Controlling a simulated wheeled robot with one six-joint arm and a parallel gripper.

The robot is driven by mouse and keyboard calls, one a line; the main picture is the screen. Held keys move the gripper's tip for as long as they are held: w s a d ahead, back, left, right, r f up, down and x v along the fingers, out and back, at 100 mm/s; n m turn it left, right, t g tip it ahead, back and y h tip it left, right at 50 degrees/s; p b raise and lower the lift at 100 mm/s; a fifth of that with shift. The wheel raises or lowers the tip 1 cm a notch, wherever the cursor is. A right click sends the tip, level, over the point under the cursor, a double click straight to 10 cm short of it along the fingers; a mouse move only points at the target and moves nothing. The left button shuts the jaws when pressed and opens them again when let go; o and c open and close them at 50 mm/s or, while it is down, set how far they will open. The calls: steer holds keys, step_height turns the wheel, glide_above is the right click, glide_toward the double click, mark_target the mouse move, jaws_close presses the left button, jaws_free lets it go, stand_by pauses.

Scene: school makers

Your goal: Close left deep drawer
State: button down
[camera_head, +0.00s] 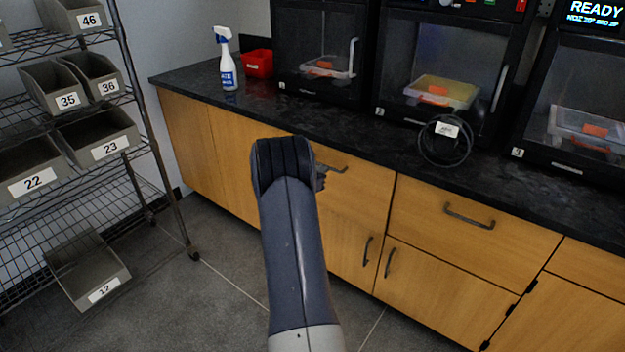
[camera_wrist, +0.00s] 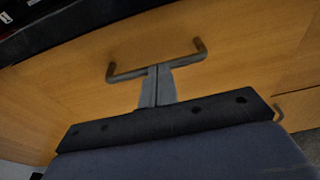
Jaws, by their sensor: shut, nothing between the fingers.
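The left drawer (camera_head: 365,195) is a wooden front under the black counter. Its dark bar handle (camera_head: 333,168) shows just right of my arm in the head view. In the wrist view the drawer front (camera_wrist: 165,35) fills the upper part, and the handle (camera_wrist: 125,75) runs across it. My gripper (camera_wrist: 157,70) is shut with nothing in it. Its fingertips are at the middle of the handle bar; I cannot tell whether they touch it. In the head view my arm hides most of the gripper and part of the drawer. I cannot tell how far the drawer stands out.
A second drawer (camera_head: 470,222) is to the right, with cupboard doors (camera_head: 440,285) below. The black counter (camera_head: 350,140) carries a spray bottle (camera_head: 227,65), a red bin (camera_head: 258,64), a dark coil (camera_head: 445,150) and printers. A wire shelf with grey bins (camera_head: 88,272) stands left. Floor between is clear.

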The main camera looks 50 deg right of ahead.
steer(key=shift+d+r, duration=0.15)
steer(key=shift+d, duration=0.8)
steer(key=shift+r, duration=0.15)
steer(key=shift+w, duration=0.1)
steer(key=v, duration=1.4)
steer(key=shift+a+f+p, duration=0.2)
steer(key=shift+f+p, duration=0.1)
steer(key=shift+p, duration=0.1)
steer(key=shift+d, duration=0.15)
steer(key=b+x, duration=0.1)
steer(key=x, duration=1.2)
